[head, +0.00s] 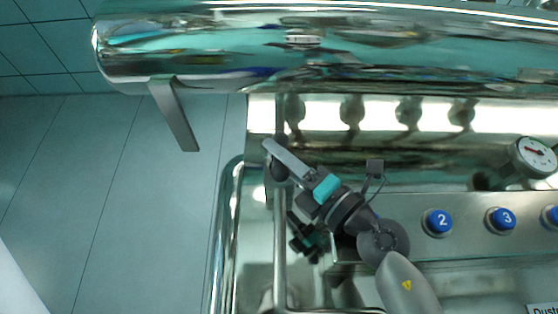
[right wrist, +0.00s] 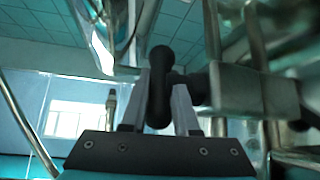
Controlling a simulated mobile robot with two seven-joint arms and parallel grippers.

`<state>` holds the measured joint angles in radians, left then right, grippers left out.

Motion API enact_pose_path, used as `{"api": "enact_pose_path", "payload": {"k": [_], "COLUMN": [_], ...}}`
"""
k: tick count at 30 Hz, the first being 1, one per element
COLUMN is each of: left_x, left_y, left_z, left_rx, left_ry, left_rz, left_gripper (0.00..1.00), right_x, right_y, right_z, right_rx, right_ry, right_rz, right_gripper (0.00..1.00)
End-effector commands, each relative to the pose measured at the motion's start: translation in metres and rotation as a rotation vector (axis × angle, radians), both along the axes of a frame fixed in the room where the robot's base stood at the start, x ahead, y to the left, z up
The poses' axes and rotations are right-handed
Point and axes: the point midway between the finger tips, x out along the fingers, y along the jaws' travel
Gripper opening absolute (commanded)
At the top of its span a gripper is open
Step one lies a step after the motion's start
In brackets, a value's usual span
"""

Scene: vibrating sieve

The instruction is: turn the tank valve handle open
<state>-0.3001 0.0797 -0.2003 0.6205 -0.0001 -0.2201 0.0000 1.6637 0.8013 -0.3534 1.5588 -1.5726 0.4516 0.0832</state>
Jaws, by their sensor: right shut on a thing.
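The tank valve handle (right wrist: 160,88) is a black, rounded grip. In the right wrist view it stands between the two grey fingers of my right gripper (right wrist: 158,105), which is shut on it. A grey valve body (right wrist: 250,90) is joined to it on the right. In the head view my right gripper (head: 273,156) reaches up and left to the pipe at the left end of the machine, with the dark handle (head: 280,171) at its fingertips. The finger and wrist partly cover the handle there. My left gripper is not in view.
A large polished tank (head: 240,55) spans the top of the head view. A vertical pipe (head: 280,235) runs below the handle. A panel with blue numbered buttons (head: 437,221) and a gauge (head: 536,157) are on the right. The tiled floor (head: 120,200) at left is clear.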

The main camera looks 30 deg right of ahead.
Motion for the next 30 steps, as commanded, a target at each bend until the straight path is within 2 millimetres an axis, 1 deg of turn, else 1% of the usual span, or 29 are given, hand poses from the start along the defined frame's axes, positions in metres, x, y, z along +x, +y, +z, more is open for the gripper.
{"api": "enact_pose_path", "payload": {"k": [2,3,9,11,26,30], "left_x": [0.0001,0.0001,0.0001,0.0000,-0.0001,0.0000], "left_y": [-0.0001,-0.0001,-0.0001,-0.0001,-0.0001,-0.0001], "left_z": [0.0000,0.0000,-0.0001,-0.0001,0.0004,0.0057], "left_rx": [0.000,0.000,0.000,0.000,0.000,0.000], "left_ry": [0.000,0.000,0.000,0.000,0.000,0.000], "left_rz": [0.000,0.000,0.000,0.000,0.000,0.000], "left_gripper": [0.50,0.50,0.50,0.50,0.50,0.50], "right_x": [-0.0003,-0.0003,-0.0002,-0.0002,-0.0001,0.0002], "right_y": [-0.0001,-0.0001,-0.0001,-0.0001,-0.0002,-0.0010], "right_z": [0.0001,0.0001,0.0001,0.0001,0.0002,0.0020], "right_rx": [0.001,0.001,0.000,0.000,-0.001,-0.022], "right_ry": [0.000,0.000,0.000,0.000,0.001,0.017], "right_rz": [0.002,0.002,0.001,0.001,0.000,0.000], "right_gripper": [0.00,0.30,0.52,0.58,0.58,0.58]}}
